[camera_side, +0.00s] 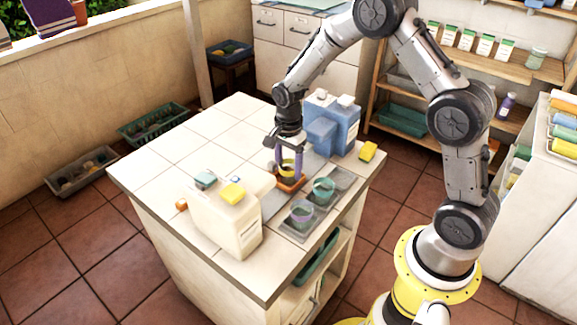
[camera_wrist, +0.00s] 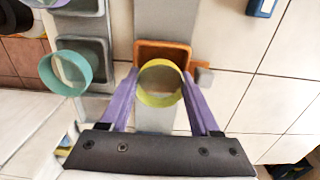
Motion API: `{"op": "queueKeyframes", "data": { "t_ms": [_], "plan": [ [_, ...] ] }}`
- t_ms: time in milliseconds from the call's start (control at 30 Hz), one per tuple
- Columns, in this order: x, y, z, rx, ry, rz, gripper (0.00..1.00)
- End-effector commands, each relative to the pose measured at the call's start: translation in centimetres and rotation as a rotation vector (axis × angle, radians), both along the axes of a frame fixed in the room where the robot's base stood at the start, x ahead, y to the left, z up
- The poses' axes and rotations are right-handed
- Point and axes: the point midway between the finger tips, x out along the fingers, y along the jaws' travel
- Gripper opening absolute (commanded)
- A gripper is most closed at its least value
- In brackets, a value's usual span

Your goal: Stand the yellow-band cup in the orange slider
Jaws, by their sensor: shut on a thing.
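The yellow-band cup (camera_side: 287,165) is upright between the fingers of my gripper (camera_side: 285,162), which is shut on it. In the wrist view the cup (camera_wrist: 160,101) shows as a yellow ring with the purple fingers (camera_wrist: 161,88) on either side. The orange slider (camera_side: 291,185) is a shallow square tray on a grey strip (camera_wrist: 164,18). It also shows in the wrist view (camera_wrist: 163,47), where the cup overlaps its near part. In the side view the cup is over the slider; I cannot tell whether it touches the slider's floor.
A teal-band cup (camera_side: 324,187) and a purple cup (camera_side: 302,211) stand in grey trays to the right and front. A cream jug (camera_side: 228,220) stands at front left, and blue containers (camera_side: 336,122) behind right. A yellow block (camera_side: 368,151) lies near the right edge. The left tiles are mostly clear.

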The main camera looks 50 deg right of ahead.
Motion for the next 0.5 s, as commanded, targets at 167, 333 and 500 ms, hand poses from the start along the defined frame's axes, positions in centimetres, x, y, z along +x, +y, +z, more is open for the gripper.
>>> {"op": "queueKeyframes", "data": {
  "t_ms": [167,333,500],
  "plan": [
    [0.02,0.0,0.04,0.0,-0.001,0.0,0.1],
    [0.02,0.0,-0.21,0.0,-0.001,0.0,0.72],
    [0.02,0.0,-0.2,0.0,-0.001,0.0,0.75]
  ]
}}
